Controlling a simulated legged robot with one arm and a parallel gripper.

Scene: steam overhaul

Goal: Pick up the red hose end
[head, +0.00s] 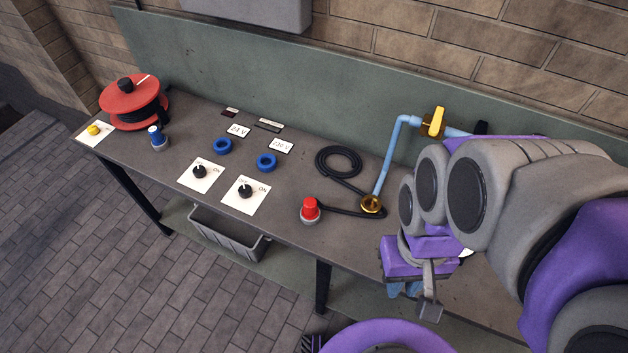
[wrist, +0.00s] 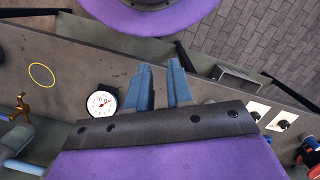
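The red hose end (head: 310,209) is a red cap on a grey base, standing near the front edge of the bench. A short black hose runs from it to a brass fitting (head: 371,204). My gripper (head: 404,290) hangs to the right of the red hose end, in front of the bench edge and apart from it. In the wrist view its two blue fingers (wrist: 162,84) have a gap between them with nothing held. I cannot make out the red hose end in the wrist view.
A black hose coil (head: 338,160), a blue pipe with a yellow valve (head: 437,121) and knob cards (head: 245,195) are on the bench (head: 292,188). A red reel (head: 134,100) stands far left. The wrist view shows a gauge (wrist: 102,103) and a yellow ring (wrist: 41,75).

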